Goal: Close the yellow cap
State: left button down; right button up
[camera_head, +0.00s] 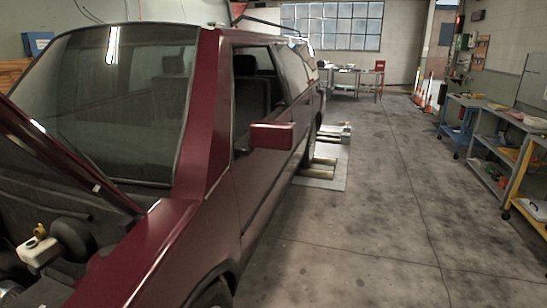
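A small yellow cap (40,231) shows in the head view at the lower left, inside the open engine bay of a dark red car. It sits on top of a whitish reservoir (38,251). The cap appears raised or tilted above the reservoir's top, but it is too small to tell exactly how it sits. Neither of my grippers is in view.
The dark red car (150,250) fills the left side, its hood (60,150) raised. A side mirror (272,135) sticks out to the right. The floor (370,220) right of the car is clear. Workbenches (490,115) line the right wall.

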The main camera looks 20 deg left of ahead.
aim_at(40, 232)
jog(key=i+j+u, duration=0.1)
jog(key=i+u, duration=0.8)
jog(key=u, duration=0.2)
